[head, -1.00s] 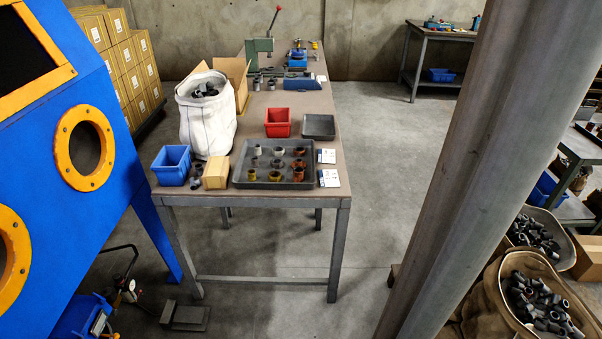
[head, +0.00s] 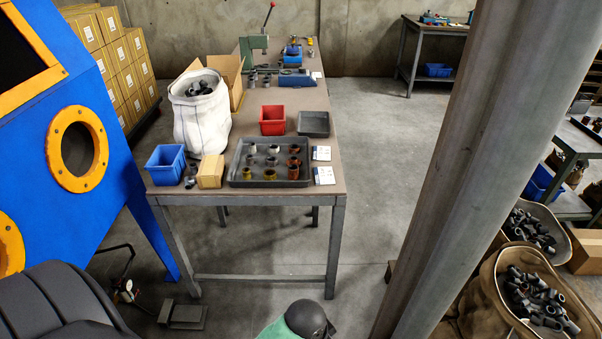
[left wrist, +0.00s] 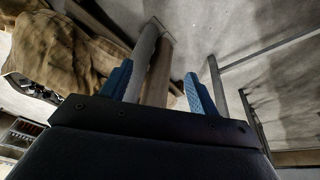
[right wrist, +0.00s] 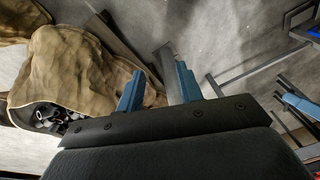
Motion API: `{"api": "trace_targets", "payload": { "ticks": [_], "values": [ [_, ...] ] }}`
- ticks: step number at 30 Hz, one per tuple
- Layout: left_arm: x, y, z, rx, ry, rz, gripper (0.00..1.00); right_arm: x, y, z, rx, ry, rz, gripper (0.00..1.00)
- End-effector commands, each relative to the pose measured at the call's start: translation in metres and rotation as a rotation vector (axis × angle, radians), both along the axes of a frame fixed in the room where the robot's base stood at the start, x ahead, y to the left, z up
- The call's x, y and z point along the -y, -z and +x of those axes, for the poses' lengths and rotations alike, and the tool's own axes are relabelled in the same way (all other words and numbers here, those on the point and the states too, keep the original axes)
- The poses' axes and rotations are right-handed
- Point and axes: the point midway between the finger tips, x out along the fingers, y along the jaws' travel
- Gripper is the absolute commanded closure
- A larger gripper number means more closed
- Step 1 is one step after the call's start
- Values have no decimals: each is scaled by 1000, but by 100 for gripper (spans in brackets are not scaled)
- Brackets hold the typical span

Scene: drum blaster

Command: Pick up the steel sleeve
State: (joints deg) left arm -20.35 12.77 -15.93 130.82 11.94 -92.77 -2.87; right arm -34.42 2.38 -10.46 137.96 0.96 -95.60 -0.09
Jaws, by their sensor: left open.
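A dark grey tray (head: 236,169) on the near end of the long table holds several small ring-like parts in rows. A pale grey one (head: 251,149) at its back left looks like steel, but I cannot tell for sure which part is the steel sleeve. Others are dark grey, rust-brown (head: 293,173) and brass-yellow (head: 246,174). My left gripper (left wrist: 160,88) is open and empty in the left wrist view. My right gripper (right wrist: 160,86) has its fingers apart with nothing between them. Neither gripper shows in the head view; both wrist views show floor, sacking and metal posts.
A blue bin (head: 165,165), cardboard block (head: 210,172), white sack (head: 201,118), red bin (head: 272,120) and small empty tray (head: 313,124) share the table (head: 330,189). A blue cabinet (head: 60,140) stands left. A thick post (head: 470,150) rises right, beside sacks of parts (head: 540,300).

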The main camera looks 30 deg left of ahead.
Motion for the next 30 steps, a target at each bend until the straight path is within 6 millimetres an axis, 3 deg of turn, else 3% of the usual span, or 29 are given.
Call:
{"api": "trace_targets", "payload": {
  "ticks": [1,8,14,23,30],
  "values": [
    [-3,-1,20,18,35,7,39,-1,0,2,3,0,1,64],
    [-16,-4,96,66,173,22,39,0,8,9,8,-3,-4,64],
    [-44,-15,163,95,258,53,39,2,13,8,4,-7,-11,64],
    [-115,-54,264,125,321,112,39,4,25,7,-3,-10,-17,64],
    [-194,-110,339,147,313,157,39,2,34,7,-11,-7,-15,64]
  ]
}}
